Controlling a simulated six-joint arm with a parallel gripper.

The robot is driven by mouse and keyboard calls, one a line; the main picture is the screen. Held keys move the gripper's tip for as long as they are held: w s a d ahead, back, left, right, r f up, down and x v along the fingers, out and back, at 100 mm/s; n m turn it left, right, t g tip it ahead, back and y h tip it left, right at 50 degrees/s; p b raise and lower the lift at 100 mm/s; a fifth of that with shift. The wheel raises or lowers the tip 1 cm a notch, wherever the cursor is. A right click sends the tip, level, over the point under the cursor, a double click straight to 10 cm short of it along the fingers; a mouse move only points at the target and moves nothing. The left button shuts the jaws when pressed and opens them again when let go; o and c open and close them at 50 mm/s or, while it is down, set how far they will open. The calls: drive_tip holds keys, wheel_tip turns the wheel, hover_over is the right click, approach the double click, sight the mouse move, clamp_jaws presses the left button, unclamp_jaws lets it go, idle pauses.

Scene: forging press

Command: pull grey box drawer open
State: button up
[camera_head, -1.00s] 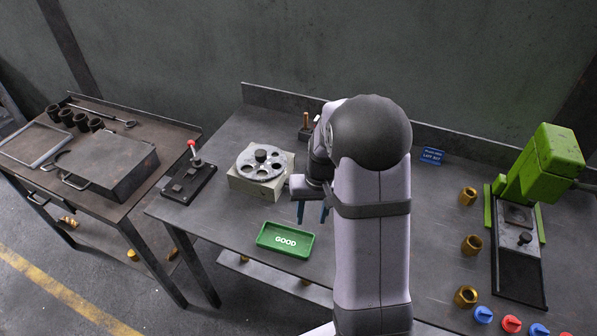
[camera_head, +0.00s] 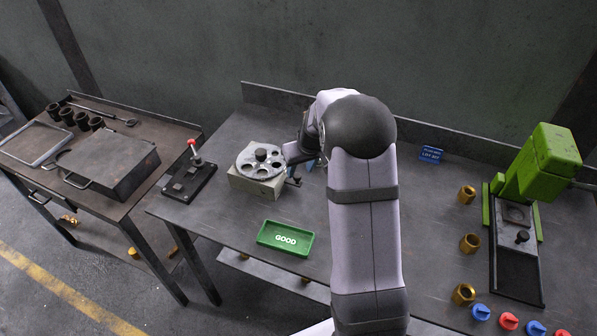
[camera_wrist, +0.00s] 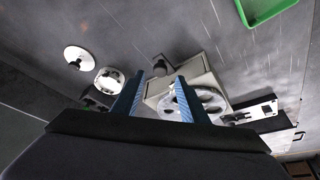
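The pale grey box (camera_head: 256,184) stands on the main table with a round disc with holes (camera_head: 262,158) on top. A dark knob (camera_head: 296,182) sticks out from its right side. The wrist view shows the box (camera_wrist: 203,72) and the knob (camera_wrist: 159,63) apart from my fingers. My gripper (camera_wrist: 159,80) is open, with two blue fingers and nothing between them that I can see held. In the head view it is mostly hidden behind my arm, to the right of the box. I cannot see a drawer gap.
A green GOOD tray (camera_head: 285,239) lies in front of the box. A red-knobbed lever unit (camera_head: 190,176) stands to its left. A green press (camera_head: 540,165) and several brass nuts are at the right. A dark box (camera_head: 110,165) with handles sits on the left table.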

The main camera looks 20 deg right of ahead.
sight(298, 176)
drive_tip(key=shift+p+x, duration=0.6)
drive_tip(key=shift+x, duration=1.55)
